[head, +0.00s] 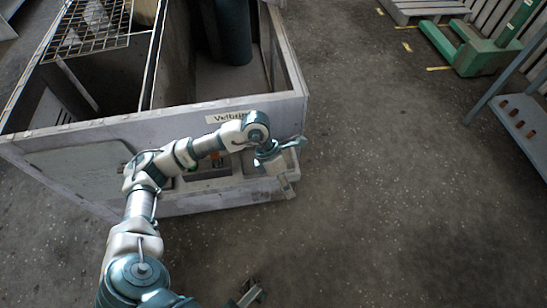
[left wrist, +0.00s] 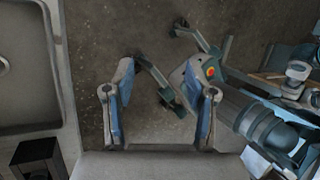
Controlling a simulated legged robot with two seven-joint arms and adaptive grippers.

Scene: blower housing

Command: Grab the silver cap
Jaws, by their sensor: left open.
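I cannot clearly make out the silver cap in either view. A small pale round piece (left wrist: 4,65) shows at the left edge of the left wrist view, in a recessed grey panel. I cannot tell whether it is the cap. My left gripper (head: 289,162) is in front of the blower housing's (head: 95,135) lower right corner in the head view. In the left wrist view its two blue-padded fingers (left wrist: 163,100) stand apart, with only floor and parts of my base between them.
The housing's open top has a wire grid (head: 88,25) and a dark cylinder (head: 229,30) inside. A black box (left wrist: 36,160) is beside the grey panel. A green pallet jack (head: 480,52), a pallet (head: 425,10) and a shelf (head: 525,125) stand right. The floor between is clear.

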